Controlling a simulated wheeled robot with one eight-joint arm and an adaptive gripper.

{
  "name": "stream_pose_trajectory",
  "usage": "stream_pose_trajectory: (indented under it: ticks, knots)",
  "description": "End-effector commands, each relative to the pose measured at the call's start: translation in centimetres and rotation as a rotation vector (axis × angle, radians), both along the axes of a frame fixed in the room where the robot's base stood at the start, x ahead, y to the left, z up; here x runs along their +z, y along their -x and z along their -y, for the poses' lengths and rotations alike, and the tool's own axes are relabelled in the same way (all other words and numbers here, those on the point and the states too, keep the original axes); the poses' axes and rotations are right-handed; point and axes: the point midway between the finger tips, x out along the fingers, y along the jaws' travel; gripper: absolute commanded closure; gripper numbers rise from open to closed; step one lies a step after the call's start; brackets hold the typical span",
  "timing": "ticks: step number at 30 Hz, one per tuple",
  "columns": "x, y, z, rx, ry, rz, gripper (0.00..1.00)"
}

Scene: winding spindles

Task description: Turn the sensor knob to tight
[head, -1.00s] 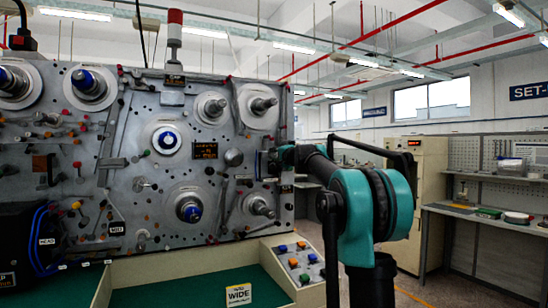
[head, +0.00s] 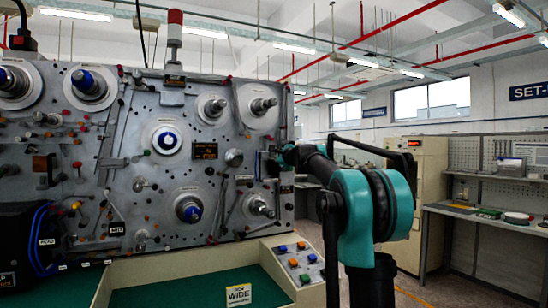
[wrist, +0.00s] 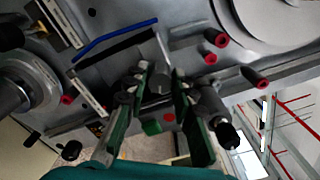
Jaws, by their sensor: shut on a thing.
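My gripper (head: 270,164) reaches from the right to the right edge of the grey machine panel (head: 125,200). In the wrist view, my gripper's two green-and-dark fingers (wrist: 161,80) are closed around a small dark grey round knob (wrist: 160,84), one finger on each side. The knob stands out from the panel. A red dot (wrist: 169,118) and a green mark (wrist: 151,127) show below it, between the fingers. The knob's pointer and setting cannot be made out. In the head view my gripper and arm hide the knob.
Red-tipped pegs (wrist: 215,38) and a blue bar (wrist: 115,38) stand near my fingers in the wrist view. Spindles (head: 262,106) (head: 260,206) project above and below my gripper. A button box (head: 298,262) is below. A workbench (head: 480,215) is at the right.

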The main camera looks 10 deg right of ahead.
Motion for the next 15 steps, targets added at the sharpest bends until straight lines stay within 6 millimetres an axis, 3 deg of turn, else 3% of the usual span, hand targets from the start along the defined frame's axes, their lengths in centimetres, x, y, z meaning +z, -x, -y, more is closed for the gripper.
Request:
stream_pose_trajectory:
  ticks: [15]
  knots:
    - [-0.11, 0.02, 0.06, -0.001, -0.136, -0.045, 1.00]
